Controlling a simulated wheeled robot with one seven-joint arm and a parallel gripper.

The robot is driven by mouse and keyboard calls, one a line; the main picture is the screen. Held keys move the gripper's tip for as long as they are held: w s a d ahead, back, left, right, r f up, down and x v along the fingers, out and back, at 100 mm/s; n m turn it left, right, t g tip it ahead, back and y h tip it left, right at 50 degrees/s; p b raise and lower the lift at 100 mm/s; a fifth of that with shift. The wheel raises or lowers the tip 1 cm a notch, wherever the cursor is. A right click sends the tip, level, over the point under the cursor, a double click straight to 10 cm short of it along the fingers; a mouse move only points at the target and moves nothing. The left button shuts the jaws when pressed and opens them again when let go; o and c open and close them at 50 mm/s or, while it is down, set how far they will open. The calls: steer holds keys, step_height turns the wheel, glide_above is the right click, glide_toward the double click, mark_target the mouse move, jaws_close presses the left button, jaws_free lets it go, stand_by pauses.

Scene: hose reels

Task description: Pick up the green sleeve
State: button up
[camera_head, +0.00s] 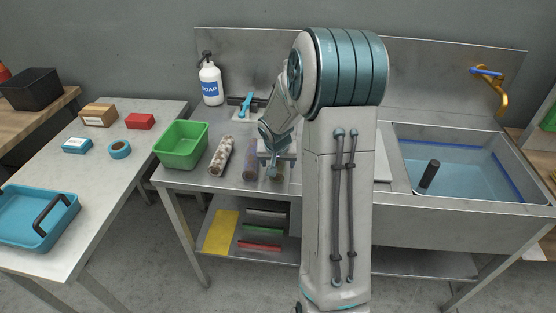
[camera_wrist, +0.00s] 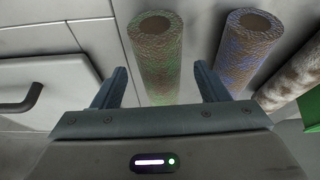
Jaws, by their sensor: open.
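The green sleeve (camera_wrist: 156,62) is a hollow tube mottled green and brown, shown in the wrist view with its open end at the top. My gripper (camera_wrist: 161,80) is open, one finger on each side of the sleeve in that view, with gaps on both sides. I cannot tell how far the fingertips are above it. In the head view my gripper (camera_head: 272,170) is low over the steel counter and mostly hides the green sleeve. A blue-purple sleeve (camera_wrist: 246,48) lies beside it, also in the head view (camera_head: 250,165).
A white-and-brown sleeve (camera_wrist: 294,78) lies past the blue-purple one, near a green bin (camera_head: 181,146). A soap bottle (camera_head: 210,84) stands behind. The sink (camera_head: 470,165) is at right. A side table (camera_head: 105,175) with small boxes is at left.

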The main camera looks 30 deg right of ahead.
steer(key=shift+w+d+f, duration=0.1)
steer(key=shift+w+f, duration=0.15)
steer(key=shift+f, duration=0.35)
steer(key=c, duration=1.1)
steer(key=shift+r, duration=0.15)
